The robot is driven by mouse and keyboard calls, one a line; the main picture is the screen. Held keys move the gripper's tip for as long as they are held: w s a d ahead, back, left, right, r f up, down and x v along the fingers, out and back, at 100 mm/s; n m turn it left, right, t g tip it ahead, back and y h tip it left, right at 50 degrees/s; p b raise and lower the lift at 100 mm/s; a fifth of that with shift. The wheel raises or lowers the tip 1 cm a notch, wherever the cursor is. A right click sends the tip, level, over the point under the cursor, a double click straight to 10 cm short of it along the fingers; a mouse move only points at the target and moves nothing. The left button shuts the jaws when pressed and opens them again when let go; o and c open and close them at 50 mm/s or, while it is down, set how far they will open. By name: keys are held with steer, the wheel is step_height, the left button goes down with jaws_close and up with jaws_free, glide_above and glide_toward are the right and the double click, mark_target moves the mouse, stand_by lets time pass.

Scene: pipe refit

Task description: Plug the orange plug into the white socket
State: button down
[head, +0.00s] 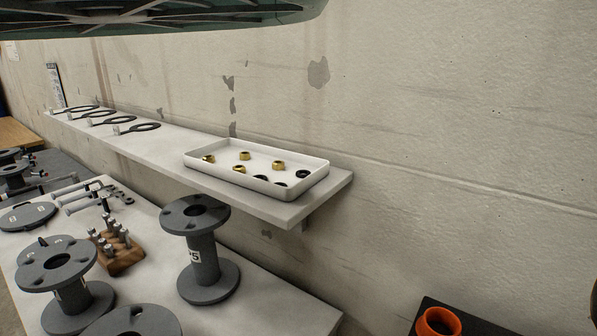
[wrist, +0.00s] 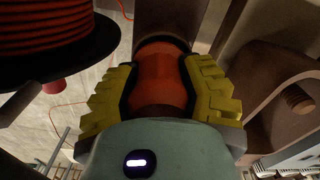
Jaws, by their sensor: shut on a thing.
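In the wrist view my gripper (wrist: 163,92) has its yellow-green ridged fingers closed on both sides of an orange plug (wrist: 160,65). Dark pads press against the plug's sides. A brown cylindrical part (wrist: 168,20) shows directly beyond the plug; I cannot tell whether it belongs to the plug or stands behind it. I cannot make out the white socket in either view. My gripper does not show in the head view.
In the wrist view a reel of orange cable (wrist: 45,35) is close at the left and brown structure (wrist: 270,85) at the right. In the head view a wall shelf holds a white tray (head: 255,187); a bench (head: 265,300) carries flanged spools (head: 203,255). An orange ring (head: 438,322) is lower right.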

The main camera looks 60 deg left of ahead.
steer(key=shift+a+r+p, duration=0.1)
steer(key=shift+r+p, duration=0.6)
steer(key=shift+r, duration=1)
steer(key=c, duration=1)
jaws_free()
jaws_close()
